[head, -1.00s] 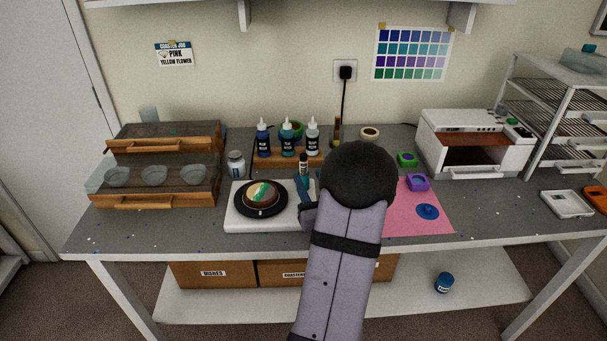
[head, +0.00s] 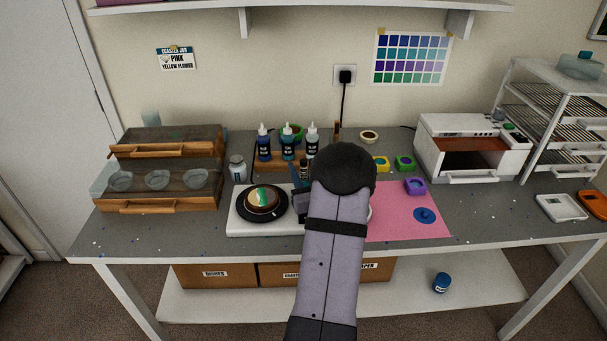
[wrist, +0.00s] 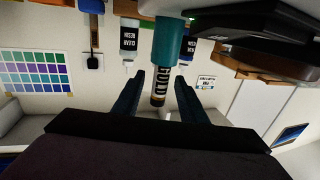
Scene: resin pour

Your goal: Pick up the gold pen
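The gold pen (wrist: 160,86), with "GOLD" lettering and a dark end with a gold band, is between the two fingers of my gripper (wrist: 159,78) in the wrist view, which is upside down. A gap shows on each side of it, so the fingers are open and apart from it. A wider teal cylinder (wrist: 172,42) adjoins the pen; I cannot tell if it is its barrel or a holder. In the head view the pen's top (head: 304,166) shows beside my gripper (head: 299,184); my arm hides much of this area.
A round piece on a dark turntable (head: 262,215) stands just left of my gripper. Dropper bottles (head: 287,143) stand behind. A pink mat (head: 400,224) with a blue disc lies right. Wooden drawers (head: 160,206) are at left, a small white oven (head: 470,125) at right.

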